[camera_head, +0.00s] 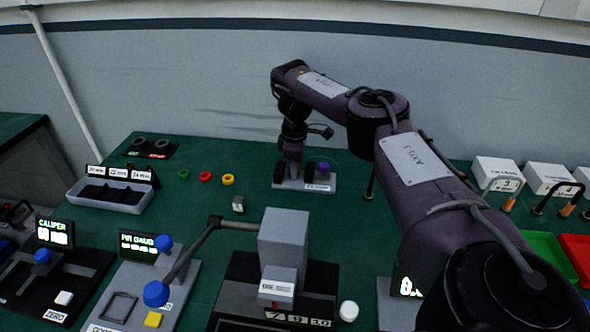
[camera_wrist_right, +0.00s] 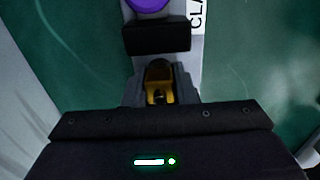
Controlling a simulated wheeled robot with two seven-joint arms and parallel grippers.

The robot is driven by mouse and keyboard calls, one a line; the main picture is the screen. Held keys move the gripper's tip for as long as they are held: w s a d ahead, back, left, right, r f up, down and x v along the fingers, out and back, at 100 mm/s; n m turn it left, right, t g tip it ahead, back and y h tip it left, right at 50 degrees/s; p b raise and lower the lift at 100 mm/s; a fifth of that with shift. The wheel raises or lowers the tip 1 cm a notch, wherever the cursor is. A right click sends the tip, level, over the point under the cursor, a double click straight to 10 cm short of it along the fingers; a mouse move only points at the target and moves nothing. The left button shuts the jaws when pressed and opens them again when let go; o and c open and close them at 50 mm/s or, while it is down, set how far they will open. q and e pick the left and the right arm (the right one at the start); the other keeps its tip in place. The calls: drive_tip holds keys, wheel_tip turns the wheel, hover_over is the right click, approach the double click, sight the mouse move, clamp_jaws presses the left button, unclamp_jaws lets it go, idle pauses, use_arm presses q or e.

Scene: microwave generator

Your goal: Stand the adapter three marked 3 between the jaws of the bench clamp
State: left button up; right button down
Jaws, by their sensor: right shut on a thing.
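The bench clamp (camera_head: 330,181) is a grey base with dark jaws and a purple knob, at the back middle of the bench. It also shows in the right wrist view, with a dark jaw block (camera_wrist_right: 156,39) below the purple knob. My right gripper (camera_head: 292,168) is down at the clamp and shut on a brass-coloured piece with a dark top. This piece, the adapter (camera_wrist_right: 158,82), is beside the jaw block in the right wrist view. Its mark is not readable, and I cannot tell whether it touches the clamp base. My left gripper is out of view.
A grey press (camera_head: 284,240) with a blue-knobbed lever stands in front of the clamp. Coloured rings (camera_head: 206,176) and a grey tray (camera_head: 112,194) lie to the left. White labelled boxes (camera_head: 497,174) and green and red trays are at the right.

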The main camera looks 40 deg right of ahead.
drive_tip(key=c, duration=1.2)
unclamp_jaws()
drive_tip(key=shift+f, duration=0.1)
wheel_tip(320, 180, up, 12)
drive_tip(key=p, duration=0.5)
drive_tip(key=shift+r+p, duration=0.2)
drive_tip(key=shift+p, duration=0.15)
